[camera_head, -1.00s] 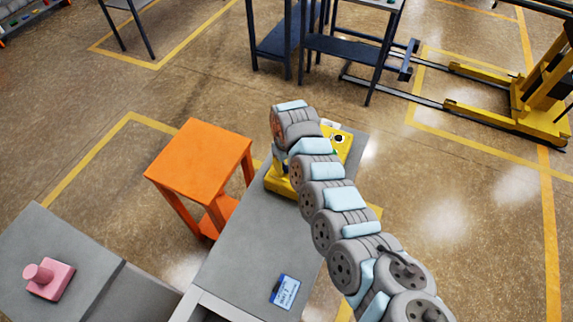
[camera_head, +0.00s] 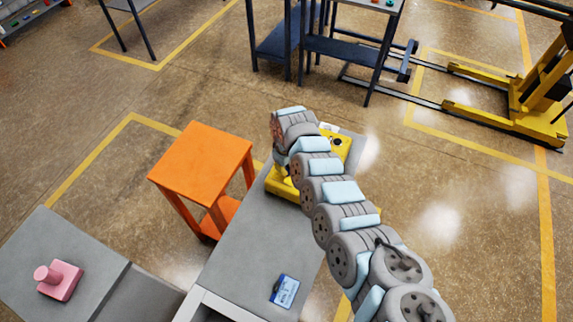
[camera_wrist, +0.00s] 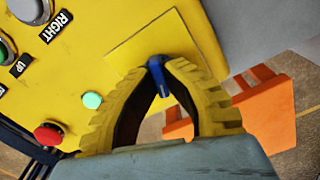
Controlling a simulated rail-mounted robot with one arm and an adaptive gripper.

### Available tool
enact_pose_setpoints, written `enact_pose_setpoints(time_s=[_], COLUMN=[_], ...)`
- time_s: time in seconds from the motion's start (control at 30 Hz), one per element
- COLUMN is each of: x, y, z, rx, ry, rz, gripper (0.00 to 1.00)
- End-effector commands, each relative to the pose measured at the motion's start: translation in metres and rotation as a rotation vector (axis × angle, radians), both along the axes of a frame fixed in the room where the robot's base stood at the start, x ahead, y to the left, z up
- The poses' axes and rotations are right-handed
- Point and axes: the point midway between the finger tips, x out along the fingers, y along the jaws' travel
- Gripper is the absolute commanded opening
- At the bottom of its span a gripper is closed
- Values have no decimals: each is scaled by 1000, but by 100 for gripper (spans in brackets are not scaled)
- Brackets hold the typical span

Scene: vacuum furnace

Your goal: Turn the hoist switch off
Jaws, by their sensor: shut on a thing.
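The yellow hoist control box (camera_head: 336,143) stands at the far end of the grey table and is partly hidden behind my arm. In the wrist view its yellow face (camera_wrist: 110,50) fills the upper left. A small blue switch handle (camera_wrist: 158,78) stands out from a raised square plate on that face. My gripper (camera_wrist: 160,66) is shut on the blue switch handle, with its two yellow ribbed fingers on either side of it. My fingertips cover part of the handle. In the head view my fingers are hidden by my wrist.
On the box face, a red button (camera_wrist: 48,134), a green light (camera_wrist: 92,100) and labelled buttons lie left of my fingers. An orange stool (camera_head: 203,160) stands left of the grey table (camera_head: 240,250). A blue-and-white card (camera_head: 285,291) and a pink object (camera_head: 60,280) lie nearer.

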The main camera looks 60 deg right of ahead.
Motion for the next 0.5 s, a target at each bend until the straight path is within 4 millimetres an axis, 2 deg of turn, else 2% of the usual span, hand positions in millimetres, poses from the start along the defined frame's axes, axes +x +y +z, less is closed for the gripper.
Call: enact_pose_setpoints(time_s=[0.1,0.5], x=[-1,0], y=[-1,0], z=[6,1], rx=[0,-1], ry=[3,2], rz=[87,384], gripper=[0,0])
